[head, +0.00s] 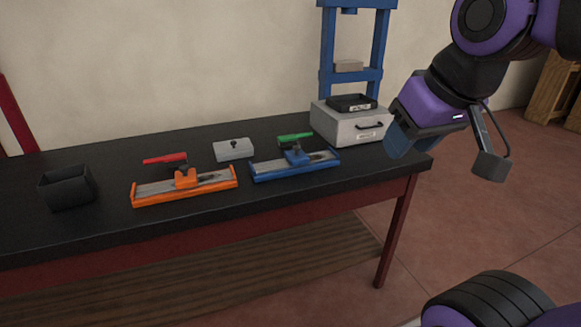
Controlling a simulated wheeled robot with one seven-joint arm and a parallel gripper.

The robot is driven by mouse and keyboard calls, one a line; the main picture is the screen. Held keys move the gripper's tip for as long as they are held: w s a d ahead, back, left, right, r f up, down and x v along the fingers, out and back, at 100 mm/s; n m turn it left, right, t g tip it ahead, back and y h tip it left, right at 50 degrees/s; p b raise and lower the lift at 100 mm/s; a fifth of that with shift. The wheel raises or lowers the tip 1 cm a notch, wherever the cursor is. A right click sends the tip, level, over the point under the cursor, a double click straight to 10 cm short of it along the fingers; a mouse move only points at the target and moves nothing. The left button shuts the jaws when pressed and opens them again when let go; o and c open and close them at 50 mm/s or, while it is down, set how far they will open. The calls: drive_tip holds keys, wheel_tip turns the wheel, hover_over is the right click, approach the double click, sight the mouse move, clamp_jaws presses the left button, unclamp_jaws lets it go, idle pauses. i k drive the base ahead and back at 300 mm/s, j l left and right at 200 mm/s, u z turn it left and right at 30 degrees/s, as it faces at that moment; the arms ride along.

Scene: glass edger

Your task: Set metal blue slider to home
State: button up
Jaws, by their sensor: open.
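The blue metal slider unit (270,176) lies on the right half of the black bench top. It is a long blue frame with a grey bed. A blue carriage (297,158) with a dark knob sits near the middle of its length. A green bar (294,137) lies just behind the carriage or over its back edge; I cannot tell if they touch. No home mark is readable.
An orange slider unit (150,198) with a red bar (164,159) lies to the left. A black bin (67,188) stands at far left. A blue press frame (327,45) rises behind.

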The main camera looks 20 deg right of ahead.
sight(296, 157)
drive_tip(key=i+j, duration=0.25)
drive_tip(key=i, duration=0.25)
drive_tip(key=i+j, duration=0.25)
drive_tip(key=i, duration=0.25)
drive_tip(key=l+z, duration=0.05)
